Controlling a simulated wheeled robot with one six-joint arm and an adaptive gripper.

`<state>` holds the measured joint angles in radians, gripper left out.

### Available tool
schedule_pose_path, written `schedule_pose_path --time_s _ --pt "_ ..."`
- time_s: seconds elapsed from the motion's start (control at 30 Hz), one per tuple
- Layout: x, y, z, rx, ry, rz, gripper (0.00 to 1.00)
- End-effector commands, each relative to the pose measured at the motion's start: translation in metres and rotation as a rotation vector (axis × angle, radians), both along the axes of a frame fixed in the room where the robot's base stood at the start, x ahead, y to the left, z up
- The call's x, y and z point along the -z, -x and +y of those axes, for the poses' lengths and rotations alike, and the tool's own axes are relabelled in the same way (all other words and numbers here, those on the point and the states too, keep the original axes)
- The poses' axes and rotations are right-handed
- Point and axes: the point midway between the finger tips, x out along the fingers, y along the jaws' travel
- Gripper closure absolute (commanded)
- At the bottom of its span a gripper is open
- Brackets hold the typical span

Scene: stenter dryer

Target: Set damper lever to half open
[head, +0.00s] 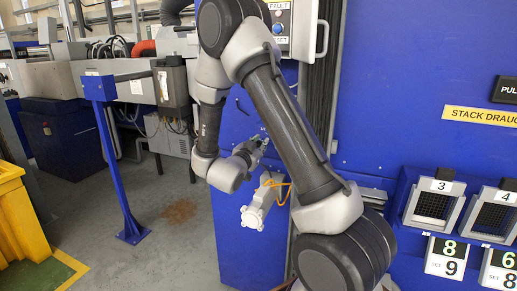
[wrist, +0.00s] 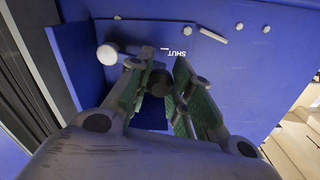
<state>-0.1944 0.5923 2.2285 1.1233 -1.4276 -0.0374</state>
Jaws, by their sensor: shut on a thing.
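In the wrist view, my gripper (wrist: 166,76) has its green-padded fingers closed around a dark round grip (wrist: 158,81), which looks like the end of the damper lever. The rest of the lever is hidden by the fingers. The word SHUT (wrist: 180,54) shows upside down on the blue panel just beyond the fingertips. In the head view, my gripper (head: 259,145) is small and up against the blue machine wall; the lever itself cannot be made out there.
A pale round knob (wrist: 107,54) sits left of my fingers. In the head view, a white actuator with an orange cable (head: 256,207) hangs just below my gripper. Numbered displays (head: 447,256) are at right.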

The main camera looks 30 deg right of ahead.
Motion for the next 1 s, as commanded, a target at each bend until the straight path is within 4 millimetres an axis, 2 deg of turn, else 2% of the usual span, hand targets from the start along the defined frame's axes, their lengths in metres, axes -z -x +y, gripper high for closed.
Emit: schedule_pose_path --time_s 0.2,0.53,0.57,0.7,1.0 --pt "-0.015 0.005 -0.004 0.002 -0.147 -0.191 1.00" --pt "-0.016 0.005 -0.004 0.001 -0.169 -0.217 1.00" --pt "-0.016 0.005 -0.004 0.001 -0.168 -0.216 0.77" --pt "-0.016 0.005 -0.004 0.000 -0.168 -0.217 0.54" --pt "-0.016 0.006 -0.003 0.000 -0.168 -0.215 0.54"
